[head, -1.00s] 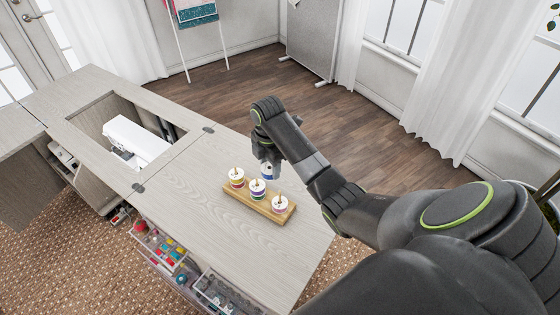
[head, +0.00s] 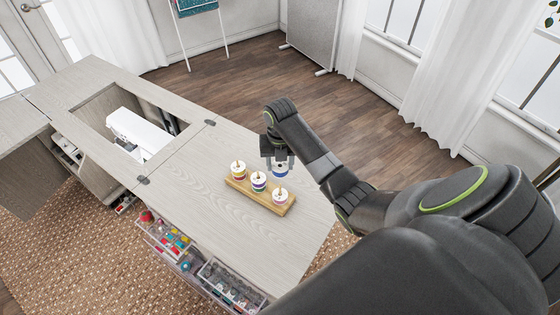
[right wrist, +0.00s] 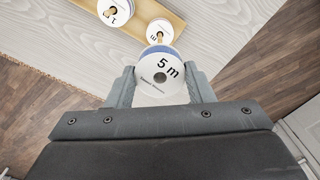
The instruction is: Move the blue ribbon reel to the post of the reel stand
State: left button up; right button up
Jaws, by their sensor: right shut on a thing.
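The blue ribbon reel (head: 281,171) has a white top, marked "5 m" in the right wrist view (right wrist: 160,75), with a blue edge at its far side. My right gripper (head: 278,158) is shut on it, a finger on each side (right wrist: 157,88). It is apart from the wooden reel stand (head: 238,186), on the stand's far right side in the head view. The stand's posts carry a left reel (head: 238,168), a middle reel (head: 259,180) and a right reel (head: 280,195). Wooden post tips show through their tops. I cannot tell the held reel's exact height. My left gripper is out of view.
The stand is on the pale wooden cabinet top (head: 200,170). A white sewing machine (head: 138,132) sits in the opening to the left. Open drawers (head: 232,285) with supplies jut out below the near edge. The top around the stand is clear.

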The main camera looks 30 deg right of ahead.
notch_tip(320, 180, down, 5)
jog(key=b, duration=0.5)
jog(key=shift+f, duration=0.15)
jog(key=shift+r+p, duration=0.4)
jog(key=shift+r, duration=0.1)
jog(key=shift+f+b, duration=0.3)
jog(key=shift+f, duration=0.55)
jog(key=shift+f+b, duration=0.55)
jog(key=shift+f, duration=0.95)
jog(key=o, duration=1)
